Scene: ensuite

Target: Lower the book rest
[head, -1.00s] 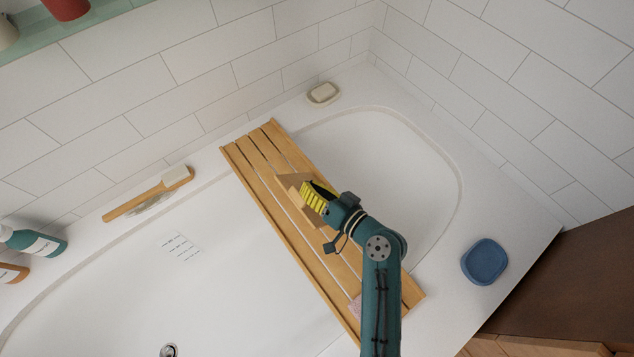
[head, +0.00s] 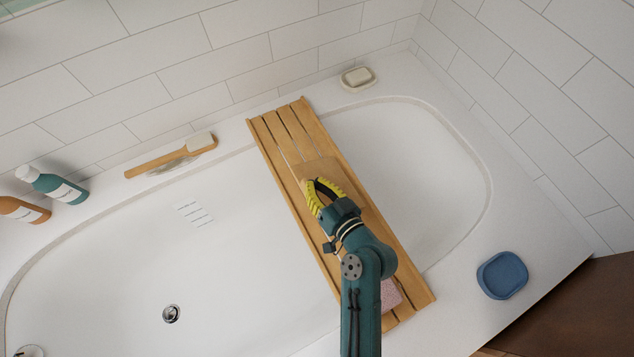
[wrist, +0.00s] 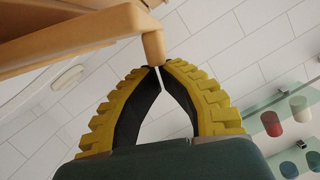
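The wooden bath tray (head: 283,125) spans the tub. Its book rest (head: 320,169) is a small wooden panel near the tray's middle, partly hidden behind my gripper (head: 318,183). In the wrist view, wooden parts, apparently the book rest (wrist: 70,32), cross the upper left, with a short peg-like end close to the fingertips. I cannot tell whether the tips touch the wood or the rest's exact angle.
A pink item (head: 390,294) lies at the tray's near end, beside my arm. The tub around the tray is empty.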

